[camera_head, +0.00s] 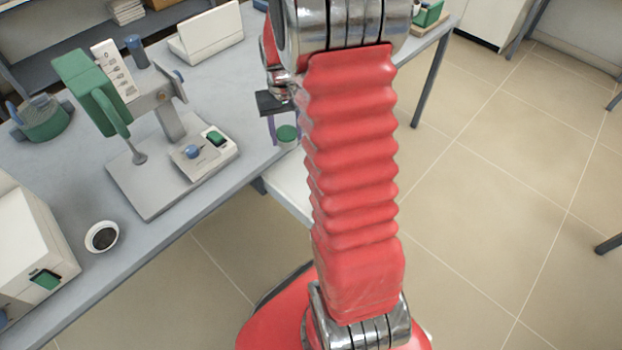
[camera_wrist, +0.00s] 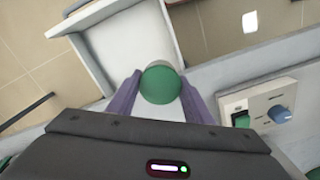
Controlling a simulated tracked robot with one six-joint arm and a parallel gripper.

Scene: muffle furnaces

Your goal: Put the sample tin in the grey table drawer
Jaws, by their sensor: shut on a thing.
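The sample tin, with a round green lid (camera_wrist: 160,83), sits between the two purple fingers of my gripper (camera_wrist: 160,92) in the wrist view. The fingers are shut on its sides. In the head view the green lid (camera_head: 287,132) shows beside my gripper, partly hidden by my red arm. The grey table drawer (camera_wrist: 88,60) is pulled open, with its pale floor and raised rim showing. The tin appears over the drawer's end near the table; its height above the floor is hard to tell. In the head view the drawer (camera_head: 287,188) is mostly behind my arm.
The grey table (camera_head: 215,190) carries a stand with a green head (camera_head: 92,88) and a control box (camera_head: 204,155) near the drawer side. A small dark-filled bowl (camera_head: 102,236) and a white furnace (camera_head: 30,250) stand at left. Open tiled floor lies right.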

